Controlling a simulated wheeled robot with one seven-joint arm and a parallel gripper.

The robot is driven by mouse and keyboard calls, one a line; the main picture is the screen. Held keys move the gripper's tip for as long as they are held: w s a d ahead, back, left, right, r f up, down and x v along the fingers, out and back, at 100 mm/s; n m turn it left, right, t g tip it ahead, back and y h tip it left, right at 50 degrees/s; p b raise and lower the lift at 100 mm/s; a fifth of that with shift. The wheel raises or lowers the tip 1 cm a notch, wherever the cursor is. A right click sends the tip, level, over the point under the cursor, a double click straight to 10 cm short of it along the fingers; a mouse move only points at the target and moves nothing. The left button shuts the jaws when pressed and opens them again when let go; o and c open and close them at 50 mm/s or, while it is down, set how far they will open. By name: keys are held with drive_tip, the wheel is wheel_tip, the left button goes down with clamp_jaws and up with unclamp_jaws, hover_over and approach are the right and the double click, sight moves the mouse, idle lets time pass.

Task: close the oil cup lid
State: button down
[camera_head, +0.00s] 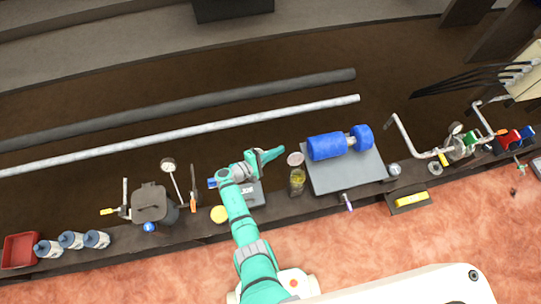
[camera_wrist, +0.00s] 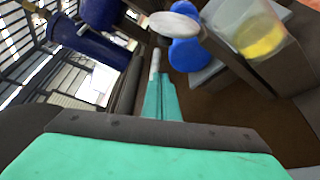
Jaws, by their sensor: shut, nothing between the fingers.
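The oil cup (camera_head: 297,183) is a small clear cup with yellow oil, left of the grey plate with the blue motor. Its pale round lid (camera_head: 295,159) shows at the cup's far side, swung open off the mouth. In the wrist view the cup (camera_wrist: 262,40) is at the upper right and the lid (camera_wrist: 174,25) at top centre, apart from it. My green gripper (camera_head: 270,155) is just left of the lid, its fingers together and empty. In the wrist view the fingers (camera_wrist: 160,92) point up toward the lid; I cannot tell if they touch it.
A blue motor (camera_head: 328,146) on a grey plate (camera_head: 350,179) stands right of the cup. A grey box (camera_head: 253,196) is under my arm. A dark pot (camera_head: 150,204) and gauge (camera_head: 168,165) are left. Two long pipes (camera_head: 200,131) lie behind; dark floor there is open.

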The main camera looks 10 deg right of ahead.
sight(295, 157)
drive_tip(key=shift+s+d+r, duration=0.3)
drive_tip(key=shift+s+d, duration=0.3)
drive_tip(key=shift+d, duration=0.15)
drive_tip(key=shift+s+d+r, duration=0.3)
drive_tip(key=shift+s+d, duration=0.3)
drive_tip(key=shift+d, duration=0.15)
drive_tip(key=shift+a, duration=0.1)
